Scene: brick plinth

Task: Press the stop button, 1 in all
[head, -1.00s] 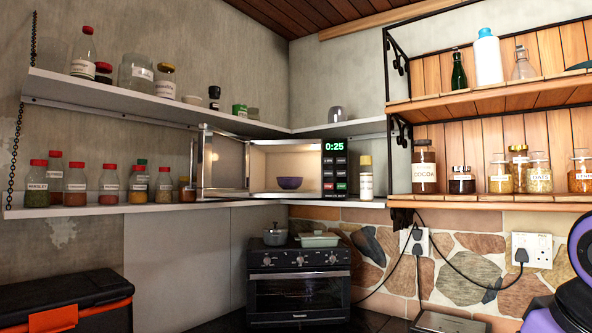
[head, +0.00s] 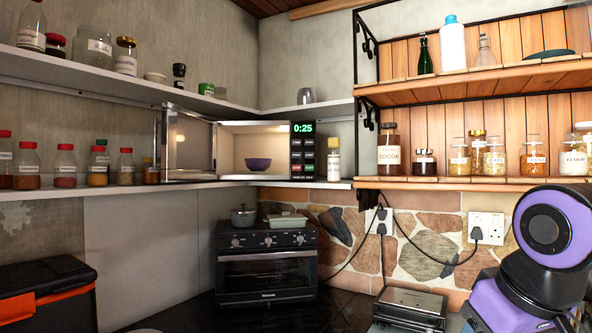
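A microwave (head: 238,128) stands on the lower white shelf in the corner, with its door (head: 190,146) swung open to the left. Its black control panel (head: 303,132) shows 0:25 in green digits above several small keys. A small red key (head: 308,168) is in the lower part of the panel; its lettering is too small to read. My gripper is not in view; only part of my purple and black arm shows at the lower right.
A spray-like bottle (head: 333,160) stands just right of the panel. Jars line the white shelves on the left and the wooden shelves (head: 450,184) on the right. A toaster oven (head: 268,262) with a pot (head: 243,216) on top stands below. The space before the panel looks clear.

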